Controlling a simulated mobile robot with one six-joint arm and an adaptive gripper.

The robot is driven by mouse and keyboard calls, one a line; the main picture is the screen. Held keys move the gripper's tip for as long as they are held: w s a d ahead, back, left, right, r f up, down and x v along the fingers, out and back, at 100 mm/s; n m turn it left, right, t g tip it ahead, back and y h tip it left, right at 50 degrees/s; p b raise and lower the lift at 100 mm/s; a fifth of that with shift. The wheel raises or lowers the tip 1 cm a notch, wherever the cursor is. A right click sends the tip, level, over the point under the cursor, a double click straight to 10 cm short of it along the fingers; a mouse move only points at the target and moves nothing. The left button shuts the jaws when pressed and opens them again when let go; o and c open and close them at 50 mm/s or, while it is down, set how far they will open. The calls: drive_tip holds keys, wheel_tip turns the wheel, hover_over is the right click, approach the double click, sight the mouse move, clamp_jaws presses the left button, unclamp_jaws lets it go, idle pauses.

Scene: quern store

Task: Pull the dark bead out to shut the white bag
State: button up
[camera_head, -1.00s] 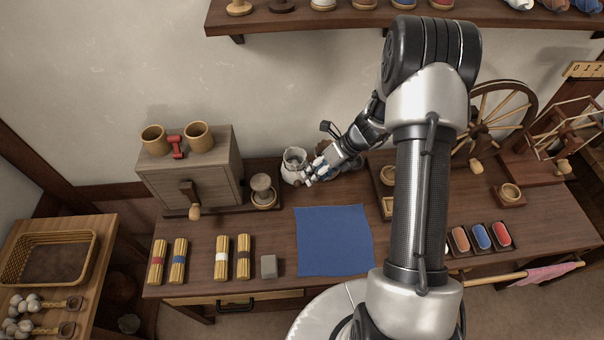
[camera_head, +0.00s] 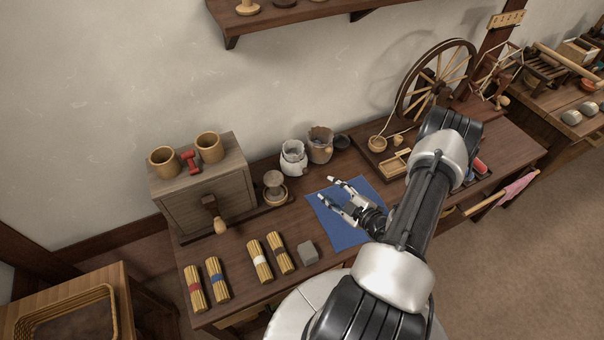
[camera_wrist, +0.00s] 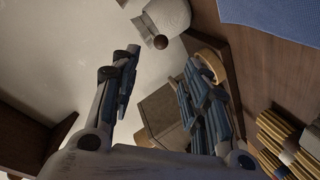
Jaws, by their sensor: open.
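The white bag (camera_head: 293,160) stands upright near the back of the bench, with a ruffled top; how tightly its neck is drawn is too small to tell. Part of it shows at the top of the wrist view (camera_wrist: 172,14). The round dark bead (camera_wrist: 160,42) shows by the bag in the wrist view; I cannot make it out in the head view. My gripper (camera_head: 328,189) is open and empty above the blue cloth, in front and to the right of the bag. In the wrist view the bead lies beyond the gap between the open fingers (camera_wrist: 158,64), apart from both.
A brown bag (camera_head: 320,148) stands close to the right of the white bag. A wooden stand (camera_head: 274,184) and a grey-brown box (camera_head: 200,188) are to the left. The blue cloth (camera_head: 345,238) lies in front. Straw bundles (camera_head: 260,262) and a grey block (camera_head: 307,253) lie at the front.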

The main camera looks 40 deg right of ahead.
sight(308, 173)
drive_tip(key=b+x, duration=0.3)
drive_tip(key=x, duration=1.1)
drive_tip(key=shift+w+f, duration=0.1)
drive_tip(key=shift+w, duration=0.25)
drive_tip(key=shift+a, duration=0.1)
drive_tip(key=shift+c, duration=0.3)
clamp_jaws()
